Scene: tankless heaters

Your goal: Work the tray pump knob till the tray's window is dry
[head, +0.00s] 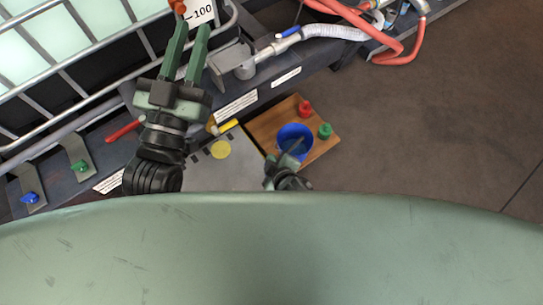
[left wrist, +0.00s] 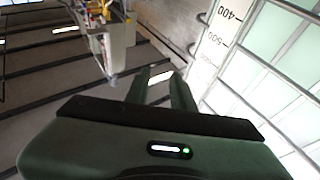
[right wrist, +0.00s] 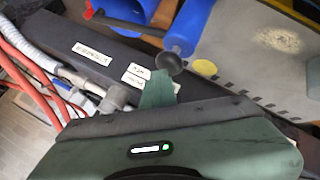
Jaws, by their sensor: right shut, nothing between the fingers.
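The grey tray panel (head: 205,172), with a yellow disc (head: 221,149) and dark marks, lies by the wooden board. In the right wrist view the yellow disc (right wrist: 205,68) shows beside a dark round knob (right wrist: 170,62) on a dark rod. I take this for the pump knob but cannot be sure. My right gripper (right wrist: 157,88) is shut and empty, its tips close below the knob; contact is unclear. In the head view my right gripper (head: 296,147) is over a blue round part (head: 283,137). My left gripper (head: 190,30) is open and empty near the tank cage. I cannot tell whether the window is wet.
A wooden board (head: 266,127) carries red (head: 305,107) and green (head: 325,130) knobs. A dark beam (head: 230,108) has labels, a red handle (head: 124,131) and valves. Red hoses (head: 400,50) lie top right. The floor (head: 440,130) at right is clear.

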